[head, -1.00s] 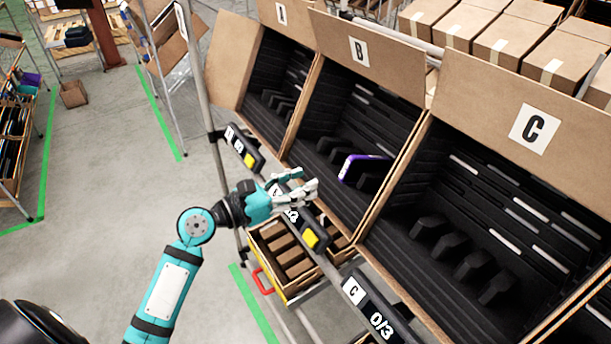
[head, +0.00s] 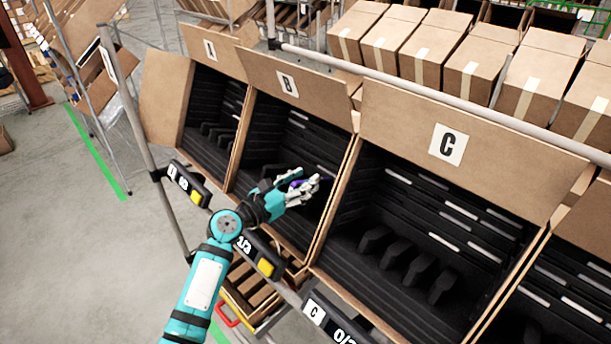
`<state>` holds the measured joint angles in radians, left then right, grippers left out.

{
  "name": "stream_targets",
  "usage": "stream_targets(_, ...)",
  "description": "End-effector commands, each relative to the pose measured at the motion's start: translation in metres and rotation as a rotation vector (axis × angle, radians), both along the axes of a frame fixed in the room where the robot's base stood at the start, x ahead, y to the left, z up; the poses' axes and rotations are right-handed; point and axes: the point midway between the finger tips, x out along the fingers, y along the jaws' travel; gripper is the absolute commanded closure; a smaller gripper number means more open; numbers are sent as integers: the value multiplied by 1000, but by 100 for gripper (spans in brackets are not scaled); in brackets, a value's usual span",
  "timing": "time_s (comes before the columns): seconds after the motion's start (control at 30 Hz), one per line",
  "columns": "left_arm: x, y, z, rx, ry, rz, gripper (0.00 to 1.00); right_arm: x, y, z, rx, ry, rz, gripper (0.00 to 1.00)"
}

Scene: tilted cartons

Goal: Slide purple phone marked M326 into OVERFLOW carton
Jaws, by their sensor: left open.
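The purple phone (head: 297,184) stands in a slot of carton B (head: 290,118), mostly hidden behind my left gripper. Its M326 mark cannot be read. My left gripper (head: 314,186) is open, with its pale fingers at the mouth of carton B, over or beside the phone. I cannot tell whether the fingers touch it. No carton marked OVERFLOW is readable in view. My right gripper is not in view.
Tilted carton A (head: 215,75) stands left of B, and carton C (head: 435,215), with empty-looking slots, stands right. A rail with counter displays (head: 262,252) runs below them. Closed boxes (head: 430,50) line the back. Open floor lies left.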

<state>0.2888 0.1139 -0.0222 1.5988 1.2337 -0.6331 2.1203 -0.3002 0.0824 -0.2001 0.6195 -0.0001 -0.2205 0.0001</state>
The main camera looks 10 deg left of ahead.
Motion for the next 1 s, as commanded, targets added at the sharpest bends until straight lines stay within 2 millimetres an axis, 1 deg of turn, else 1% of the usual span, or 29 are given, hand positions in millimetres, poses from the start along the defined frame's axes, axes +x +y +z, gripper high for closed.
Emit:
stream_targets(0.03, 4, -3, 1, -1, 0, 0, 59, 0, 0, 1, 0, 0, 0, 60)
stream_targets(0.17, 10, -6, 1, -1, -1, 1, 59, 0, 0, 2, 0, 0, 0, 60)
stream_targets(0.43, 11, -7, 0, 1, -1, 1, 59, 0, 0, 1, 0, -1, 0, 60)
stream_targets(0.47, 11, -7, 0, 1, -1, 1, 60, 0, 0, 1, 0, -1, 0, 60)
stream_targets(0.77, 10, -7, 0, 1, -1, 0, 99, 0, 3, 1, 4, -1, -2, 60)
stream_targets(1.0, 10, -7, 0, 1, -1, 1, 100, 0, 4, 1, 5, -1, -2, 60)
